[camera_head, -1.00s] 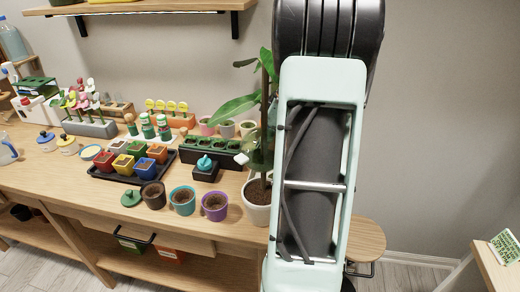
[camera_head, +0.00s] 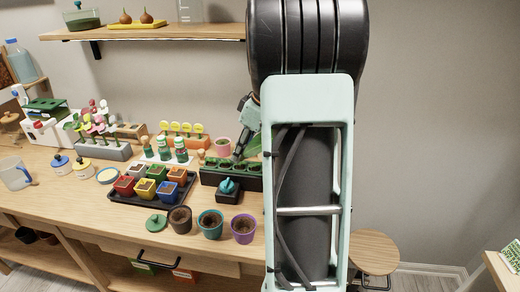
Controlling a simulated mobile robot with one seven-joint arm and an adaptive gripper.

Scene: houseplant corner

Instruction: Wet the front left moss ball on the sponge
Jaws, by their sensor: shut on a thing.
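A long dark green tray (camera_head: 212,178) with several round dark green tops in its cells stands on the wooden bench. I cannot make out separate moss balls for certain, nor a sponge. My gripper (camera_head: 239,155) points down over the right part of this tray, partly hidden by my pale green arm link. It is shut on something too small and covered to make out. A teal knobbed object (camera_head: 228,186) sits on a dark block just in front of the tray.
A black tray (camera_head: 148,195) of coloured square pots stands to the left. Brown, teal and purple round pots (camera_head: 243,229) and a green lid-like disc (camera_head: 156,222) are near the bench's front edge. A shelf (camera_head: 150,33) hangs above.

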